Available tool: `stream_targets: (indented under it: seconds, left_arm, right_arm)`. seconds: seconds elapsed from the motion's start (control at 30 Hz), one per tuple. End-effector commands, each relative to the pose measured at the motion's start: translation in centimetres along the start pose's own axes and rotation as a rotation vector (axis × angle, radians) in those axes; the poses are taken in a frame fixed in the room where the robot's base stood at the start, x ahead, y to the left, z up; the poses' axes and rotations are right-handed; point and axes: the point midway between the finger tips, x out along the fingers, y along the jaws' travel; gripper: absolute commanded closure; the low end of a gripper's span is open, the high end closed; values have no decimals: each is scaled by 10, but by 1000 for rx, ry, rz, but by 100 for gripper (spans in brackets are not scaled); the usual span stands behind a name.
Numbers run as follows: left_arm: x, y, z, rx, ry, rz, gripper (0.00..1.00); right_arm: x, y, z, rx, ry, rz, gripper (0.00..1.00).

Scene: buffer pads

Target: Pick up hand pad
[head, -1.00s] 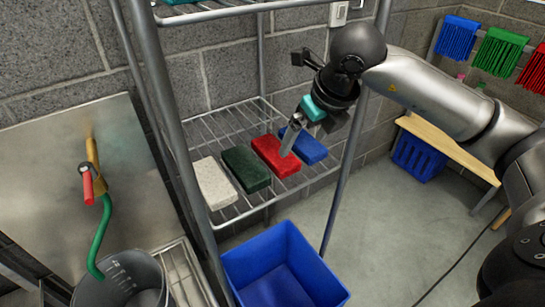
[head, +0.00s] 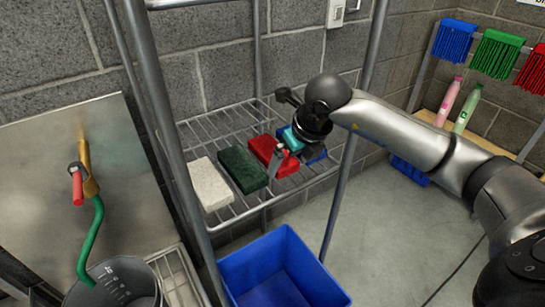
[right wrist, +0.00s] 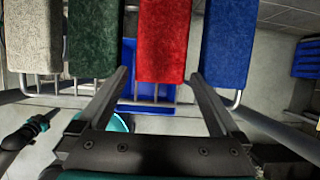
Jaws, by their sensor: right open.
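Four pads lie in a row on a wire shelf: a white pad (head: 211,184), a dark green pad (head: 243,169), a red pad (head: 268,150) and a blue pad (head: 316,155). My right gripper (head: 286,160) is open at the front end of the red pad and partly covers the red and blue pads. In the right wrist view, its fingertips (right wrist: 158,76) lie on either side of the red pad's (right wrist: 160,40) near end. The green pad (right wrist: 94,38) is left of them and the blue pad (right wrist: 228,45) right. Contact cannot be told. My left gripper is not in view.
The wire shelf (head: 240,211) has upright posts at its front corners. A blue bin (head: 270,272) stands on the floor below it. A grey bucket (head: 115,285) and a hose are at the left. Brushes and bottles are at the right wall.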

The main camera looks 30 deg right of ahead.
Motion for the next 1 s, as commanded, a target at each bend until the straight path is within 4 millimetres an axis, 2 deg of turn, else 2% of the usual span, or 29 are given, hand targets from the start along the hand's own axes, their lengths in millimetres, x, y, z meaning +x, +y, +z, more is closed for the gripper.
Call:
stream_targets:
  seconds: [0.3, 0.33, 1.0]
  left_arm:
    - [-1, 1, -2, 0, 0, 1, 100]
    - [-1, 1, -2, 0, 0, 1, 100]
    - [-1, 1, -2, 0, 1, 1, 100]
  right_arm:
    - [4, 0, 0, -1, 0, 0, 0]
    - [4, 0, 0, -1, 0, 0, 2]
    - [4, 0, 0, -1, -1, 0, 78]
